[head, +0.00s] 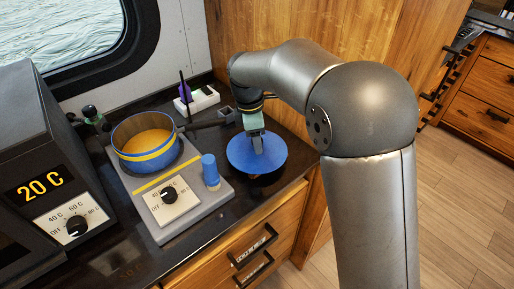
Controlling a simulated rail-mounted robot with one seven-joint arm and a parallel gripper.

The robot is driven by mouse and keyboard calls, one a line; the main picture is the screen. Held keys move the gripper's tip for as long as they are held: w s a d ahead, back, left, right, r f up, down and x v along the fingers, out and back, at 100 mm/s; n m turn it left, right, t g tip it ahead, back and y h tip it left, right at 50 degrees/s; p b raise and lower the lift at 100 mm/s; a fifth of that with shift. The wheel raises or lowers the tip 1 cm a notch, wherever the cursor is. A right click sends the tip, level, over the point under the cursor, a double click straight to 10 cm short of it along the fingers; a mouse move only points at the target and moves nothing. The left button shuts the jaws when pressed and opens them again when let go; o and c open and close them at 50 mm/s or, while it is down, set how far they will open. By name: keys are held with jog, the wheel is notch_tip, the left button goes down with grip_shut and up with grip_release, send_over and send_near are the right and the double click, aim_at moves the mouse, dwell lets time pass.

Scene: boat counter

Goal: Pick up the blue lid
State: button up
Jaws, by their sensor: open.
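The blue lid (244,159) is a round blue disc on the right part of the dark counter, beside the hot plate. My gripper (257,148) points down over the lid, with its fingertips near the lid's middle. It is open. The fingers cover the lid's centre, so a knob there and any contact cannot be made out.
A blue pot with a yellow band (140,158) stands on the grey hot plate (212,212), its handle reaching toward my gripper. A blue cylinder (210,171) stands on the plate's right side. A dark oven (38,155) is at left. Wooden wall is behind my arm.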

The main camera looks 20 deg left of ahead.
grip_shut()
jog(key=shift+r, duration=0.1)
